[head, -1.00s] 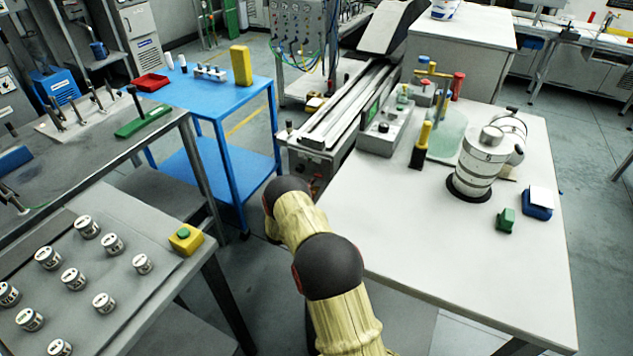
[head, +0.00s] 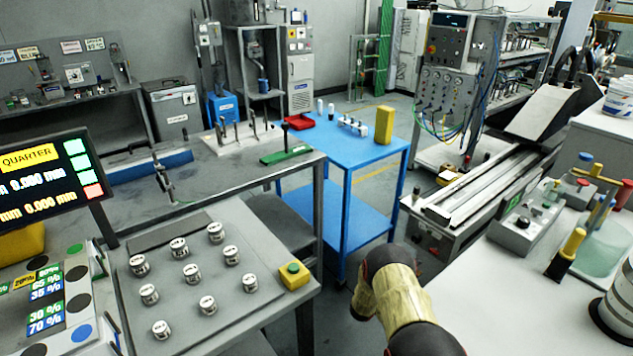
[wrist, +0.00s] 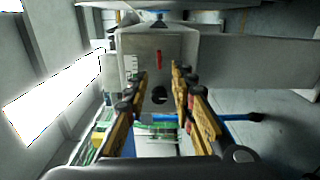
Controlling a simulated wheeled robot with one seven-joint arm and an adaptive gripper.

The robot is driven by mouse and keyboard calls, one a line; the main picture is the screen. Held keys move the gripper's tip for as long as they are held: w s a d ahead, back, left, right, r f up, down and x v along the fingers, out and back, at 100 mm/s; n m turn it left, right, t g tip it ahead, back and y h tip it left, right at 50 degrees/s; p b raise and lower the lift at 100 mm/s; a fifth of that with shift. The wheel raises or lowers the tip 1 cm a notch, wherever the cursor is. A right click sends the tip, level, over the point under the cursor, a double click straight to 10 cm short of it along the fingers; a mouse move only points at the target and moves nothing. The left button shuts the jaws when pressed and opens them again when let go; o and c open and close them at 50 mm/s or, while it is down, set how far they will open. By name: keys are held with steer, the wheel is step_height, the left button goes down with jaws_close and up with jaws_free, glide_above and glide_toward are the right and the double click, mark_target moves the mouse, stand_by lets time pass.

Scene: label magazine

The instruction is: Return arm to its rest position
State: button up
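My arm (head: 398,298), in a tan sleeve with dark joints, rises from the bottom edge of the head view, between the blue cart and the white table. My gripper is hidden in the head view. In the wrist view my gripper (wrist: 158,75) has its two yellow-and-black fingers apart, and I see nothing held between them. Behind the gap is a pale grey box-like surface with a red mark and a dark hole, apparently in the background.
A blue cart (head: 346,147) stands ahead. The white table (head: 480,305) with a grey control box (head: 522,228) is on the right. A grey bench plate with several small cylinders (head: 192,273) and a yellow button box (head: 294,276) is on the left. A display (head: 45,185) stands far left.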

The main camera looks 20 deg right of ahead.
steer(key=shift+r, duration=0.1)
steer(key=s+a+r+m+g+y+p, duration=0.1)
steer(key=s+a+r+m+g+y, duration=0.2)
steer(key=r, duration=0.7)
steer(key=s+a+r+m+g+p, duration=0.1)
steer(key=s+a+r, duration=0.3)
steer(key=r, duration=0.5)
steer(key=s+a+r+m+g+y+p, duration=0.1)
steer(key=s+a+r+g+y, duration=0.2)
steer(key=r, duration=0.7)
steer(key=s+a+r+t+y+p, duration=0.1)
steer(key=s+a+r, duration=0.4)
steer(key=a, duration=0.6)
steer(key=s+a+r+t+y+p, duration=0.1)
steer(key=s+a+r+t+y, duration=0.3)
steer(key=s+a, duration=0.6)
steer(key=s+a+r+n+t+y+p, duration=0.1)
steer(key=s+a+r+y, duration=0.4)
steer(key=a, duration=0.9)
steer(key=s+t+y+p, duration=0.1)
steer(key=s, duration=0.2)
steer(key=shift+r+t, duration=0.3)
steer(key=shift+r, duration=0.1)
steer(key=shift+a, duration=0.1)
